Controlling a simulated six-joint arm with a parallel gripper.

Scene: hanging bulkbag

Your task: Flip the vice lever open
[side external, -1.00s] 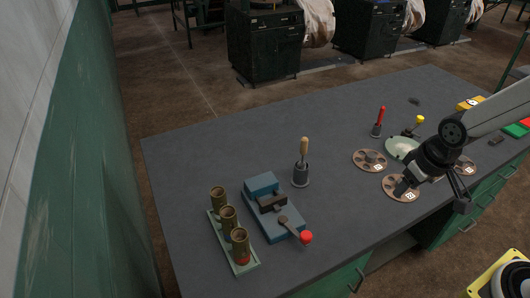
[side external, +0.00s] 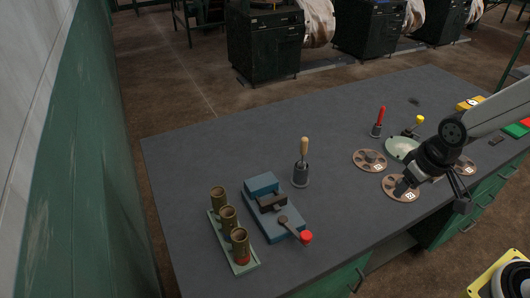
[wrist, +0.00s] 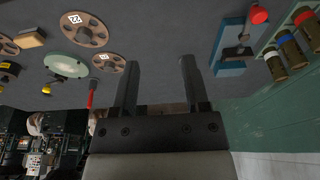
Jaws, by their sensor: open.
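The blue vice (side external: 262,187) stands on the dark bench left of centre in the side external view. Its lever ends in a red knob (side external: 305,237) at the vice's front right, near the bench's front edge. The vice also shows at the upper right of the wrist view (wrist: 231,68), with the red knob (wrist: 259,15) near the top edge. My gripper (side external: 402,187) is well to the right of the vice, above the brown discs. Its two fingers (wrist: 158,63) are apart with nothing between them in the wrist view.
A green rack with several brass cylinders (side external: 228,217) stands left of the vice. A wooden-handled tool in a dark holder (side external: 301,174) stands behind it. Brown discs (side external: 369,160), a pale green dish (side external: 401,148) and a red-handled tool (side external: 380,116) are to the right. The back-left bench is clear.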

